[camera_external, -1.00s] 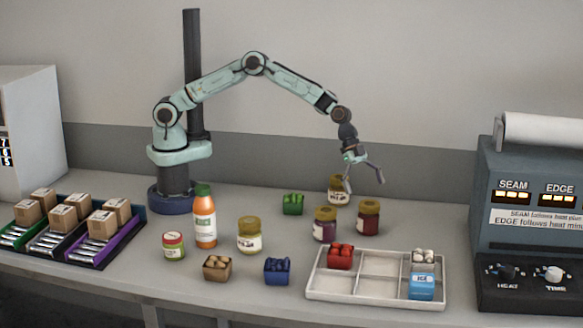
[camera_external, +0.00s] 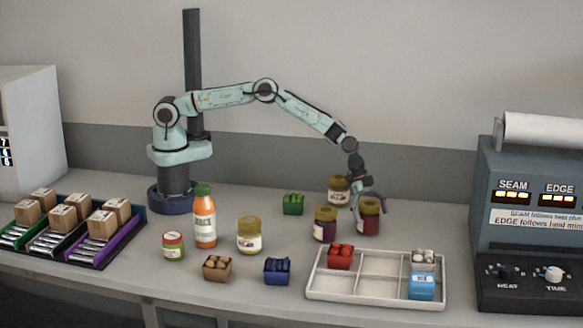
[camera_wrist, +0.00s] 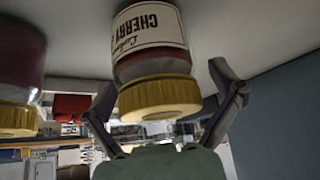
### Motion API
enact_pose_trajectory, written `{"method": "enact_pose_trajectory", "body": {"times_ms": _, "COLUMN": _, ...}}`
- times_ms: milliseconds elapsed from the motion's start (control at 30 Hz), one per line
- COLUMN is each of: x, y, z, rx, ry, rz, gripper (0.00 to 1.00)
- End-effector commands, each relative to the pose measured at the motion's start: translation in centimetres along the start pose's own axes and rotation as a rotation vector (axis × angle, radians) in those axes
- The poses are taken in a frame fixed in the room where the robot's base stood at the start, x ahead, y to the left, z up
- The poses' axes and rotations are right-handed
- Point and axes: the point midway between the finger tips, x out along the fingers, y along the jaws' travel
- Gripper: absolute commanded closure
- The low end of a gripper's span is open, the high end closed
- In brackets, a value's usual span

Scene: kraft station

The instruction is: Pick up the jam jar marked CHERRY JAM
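The cherry jam jar (camera_external: 369,222) is dark red with a yellow lid and stands upright behind the tray. In the wrist view the jar (camera_wrist: 150,68) appears upside down, with "CHERRY" readable on its white label. My gripper (camera_external: 369,203) is at the jar's top from above. In the wrist view my gripper (camera_wrist: 163,88) is open, with one finger on each side of the lid and visible gaps between fingers and lid. The fingers partly cover the jar in the external view.
A purple jar (camera_external: 325,226) stands close on the left and a yellowish jar (camera_external: 339,190) close behind. The white divided tray (camera_external: 316,288) lies in front. A blue-grey sealing machine (camera_external: 510,245) stands to the right, with bare counter between.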

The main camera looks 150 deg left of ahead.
Motion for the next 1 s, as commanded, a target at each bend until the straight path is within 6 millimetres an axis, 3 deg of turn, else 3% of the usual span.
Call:
{"method": "enact_pose_trajectory", "body": {"times_ms": 33, "x": 0.0, "y": 0.0, "z": 0.0, "rx": 0.000, "ry": 0.000, "rz": 0.000, "gripper": 0.32}}
{"method": "enact_pose_trajectory", "body": {"times_ms": 167, "x": 0.0, "y": 0.0, "z": 0.0, "rx": 0.000, "ry": 0.000, "rz": 0.000, "gripper": 0.73}}
{"method": "enact_pose_trajectory", "body": {"times_ms": 200, "x": 0.0, "y": 0.0, "z": 0.0, "rx": 0.000, "ry": -0.001, "rz": 0.000, "gripper": 0.75}}
{"method": "enact_pose_trajectory", "body": {"times_ms": 667, "x": -0.8, "y": 0.0, "z": -0.5, "rx": 0.001, "ry": 0.000, "rz": 0.000, "gripper": 0.78}}
{"method": "enact_pose_trajectory", "body": {"times_ms": 867, "x": -4.1, "y": 0.5, "z": -1.8, "rx": 0.003, "ry": 0.000, "rz": -0.002, "gripper": 0.82}}
{"method": "enact_pose_trajectory", "body": {"times_ms": 1000, "x": -8.1, "y": 2.2, "z": -1.7, "rx": 0.003, "ry": 0.000, "rz": -0.005, "gripper": 0.82}}
